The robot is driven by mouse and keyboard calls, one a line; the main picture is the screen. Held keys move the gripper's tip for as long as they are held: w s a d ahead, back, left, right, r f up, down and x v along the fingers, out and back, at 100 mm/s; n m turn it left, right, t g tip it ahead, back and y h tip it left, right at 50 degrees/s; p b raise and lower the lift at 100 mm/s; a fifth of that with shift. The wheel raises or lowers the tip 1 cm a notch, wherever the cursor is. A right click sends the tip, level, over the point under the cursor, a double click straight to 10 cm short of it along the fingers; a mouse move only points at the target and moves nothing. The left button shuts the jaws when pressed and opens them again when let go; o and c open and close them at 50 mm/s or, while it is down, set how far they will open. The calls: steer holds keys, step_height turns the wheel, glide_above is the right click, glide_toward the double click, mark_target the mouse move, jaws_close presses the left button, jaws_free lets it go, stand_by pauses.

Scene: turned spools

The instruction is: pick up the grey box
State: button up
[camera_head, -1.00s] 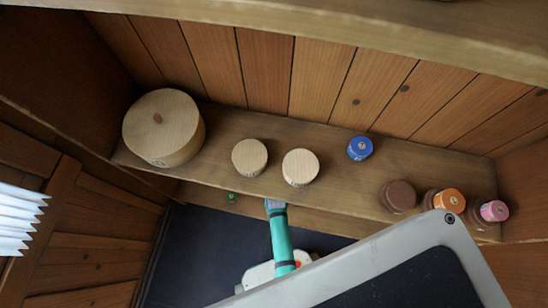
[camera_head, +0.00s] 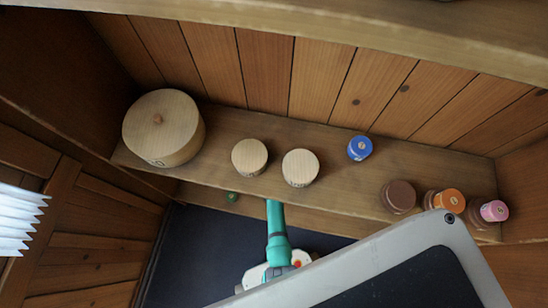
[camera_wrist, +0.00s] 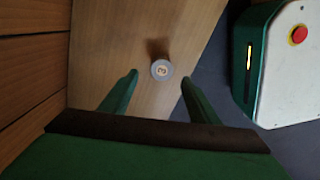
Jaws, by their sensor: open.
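In the wrist view, a small grey item (camera_wrist: 155,72) with a round-looking face and a pale label marked 3 rests on a wooden board. It is the only grey object there that could be the grey box, and it looks round rather than square. A dark brown patch, its shadow or its side, lies just above it. My gripper (camera_wrist: 160,77) is open, its two green fingers apart. The grey item appears in the gap between the fingertips, and nothing is held. How far below the tips it lies is unclear. I cannot make it out in the head view.
The shelf (camera_head: 335,205) in the head view carries a large round wooden box (camera_head: 160,130), two pale discs (camera_head: 249,157) (camera_head: 300,168), a blue-topped spool (camera_head: 360,148), a brown one (camera_head: 398,196), an orange one (camera_head: 449,201) and a pink one (camera_head: 494,211). Its upper board overhangs.

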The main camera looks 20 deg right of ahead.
steer(key=shift+s+f, duration=0.2)
steer(key=shift+f, duration=2.3)
steer(key=c, duration=1.1)
